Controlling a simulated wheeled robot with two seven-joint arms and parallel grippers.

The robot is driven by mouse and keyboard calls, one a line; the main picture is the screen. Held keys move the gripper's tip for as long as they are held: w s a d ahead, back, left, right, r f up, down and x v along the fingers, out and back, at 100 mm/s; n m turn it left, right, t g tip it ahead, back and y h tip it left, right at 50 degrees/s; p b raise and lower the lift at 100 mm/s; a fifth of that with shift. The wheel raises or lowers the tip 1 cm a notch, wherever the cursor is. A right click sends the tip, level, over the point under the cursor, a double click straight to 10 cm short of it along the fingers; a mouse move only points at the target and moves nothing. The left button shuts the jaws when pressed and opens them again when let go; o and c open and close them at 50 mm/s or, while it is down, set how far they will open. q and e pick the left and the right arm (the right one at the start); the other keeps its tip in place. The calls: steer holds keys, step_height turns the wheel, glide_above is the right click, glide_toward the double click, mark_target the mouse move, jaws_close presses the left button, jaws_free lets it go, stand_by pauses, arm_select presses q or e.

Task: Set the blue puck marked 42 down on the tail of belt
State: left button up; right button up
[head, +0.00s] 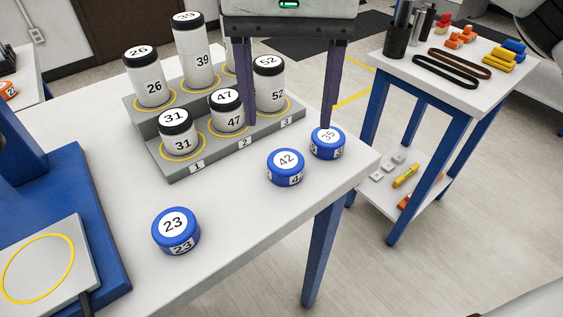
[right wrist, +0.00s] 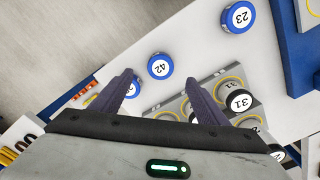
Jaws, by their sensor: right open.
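The blue puck marked 42 (head: 286,167) stands on the white table near its right edge, with its white label up. It also shows in the right wrist view (right wrist: 160,66), just beyond the space between the fingertips. My right gripper (head: 287,123) is open and empty, fingers pointing down, above the rear of the table; it also shows in the right wrist view (right wrist: 160,78). It appears apart from the puck. My left gripper is not in view.
Blue puck 35 (head: 328,143) is close beside puck 42; blue puck 23 (head: 176,231) stands nearer the front. A grey stepped rack (head: 178,172) holds several numbered black-capped jars. At left is a grey ringed plate (head: 84,254) on a blue base. The table's front middle is clear.

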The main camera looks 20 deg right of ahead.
glide_above(286, 159)
steer(key=s, duration=0.1)
step_height(286, 159, down, 4)
steer(key=shift+a+f, duration=0.1)
steer(key=shift+f, duration=0.05)
steer(key=f, duration=0.3)
steer(key=w+f, duration=0.1)
steer(key=f, duration=0.1)
steer(key=c, duration=1.3)
